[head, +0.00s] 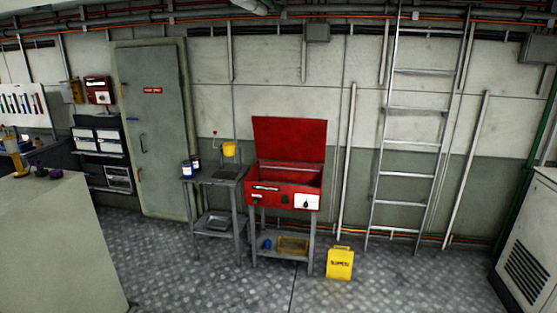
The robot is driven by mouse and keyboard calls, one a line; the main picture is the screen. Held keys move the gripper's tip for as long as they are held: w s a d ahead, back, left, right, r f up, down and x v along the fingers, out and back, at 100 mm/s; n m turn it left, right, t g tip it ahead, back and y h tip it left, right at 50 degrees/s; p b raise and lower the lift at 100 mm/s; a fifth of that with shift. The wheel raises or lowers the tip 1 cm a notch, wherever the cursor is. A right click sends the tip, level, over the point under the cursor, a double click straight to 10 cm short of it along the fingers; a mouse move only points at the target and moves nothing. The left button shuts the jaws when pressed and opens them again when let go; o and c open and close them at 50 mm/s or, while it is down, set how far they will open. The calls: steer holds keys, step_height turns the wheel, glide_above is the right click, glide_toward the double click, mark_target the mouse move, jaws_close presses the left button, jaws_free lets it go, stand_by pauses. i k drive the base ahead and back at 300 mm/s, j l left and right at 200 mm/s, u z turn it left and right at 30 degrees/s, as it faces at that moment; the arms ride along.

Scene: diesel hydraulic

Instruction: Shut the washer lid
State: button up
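The red parts washer (283,195) stands against the far wall, right of the middle of a grey side table. Its red lid (290,139) is raised, standing nearly upright at the back of the basin. The open basin (290,175) shows below the lid. A white panel with a dark knob (307,202) is on its front right. My gripper is not in view.
A grey metal table (213,182) with cans stands left of the washer. A yellow box (340,263) is on the floor at its right front. A ladder (412,130) leans on the wall. A pale cabinet (528,240) is at right, a grey counter (55,245) at left. The floor (255,295) in front is clear.

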mark_target(277, 138)
steer(key=i, duration=1.65)
steer(key=j+u, duration=0.05)
steer(key=j, duration=0.05)
